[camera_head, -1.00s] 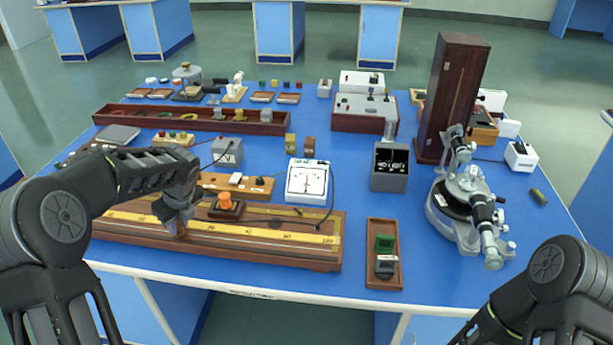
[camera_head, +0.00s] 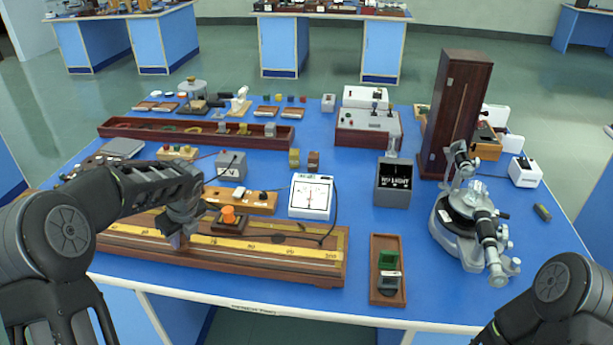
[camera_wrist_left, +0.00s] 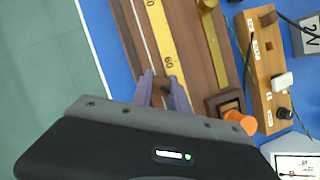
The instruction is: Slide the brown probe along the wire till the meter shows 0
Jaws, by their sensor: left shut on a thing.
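The long wooden wire board (camera_head: 300,270) lies along the near edge of the bench, with a yellow numbered scale. My left gripper (camera_head: 176,240) is over its front part, left of the middle. In the left wrist view, my left gripper's fingertips (camera_wrist_left: 163,92) are shut on the small brown probe (camera_wrist_left: 163,83), beside the scale mark 60. The probe is mostly hidden between the fingers, and I cannot tell whether it touches the wire. The white meter (camera_head: 311,196) stands behind the board; its needle looks near the middle, but the exact reading is too small to tell.
A block with an orange knob (camera_head: 228,215) sits just right of my left gripper. A wooden key strip (camera_head: 245,201) and a grey box (camera_head: 231,165) stand behind the board. A wooden tray (camera_head: 387,293) and a spectrometer (camera_head: 470,215) are at the right.

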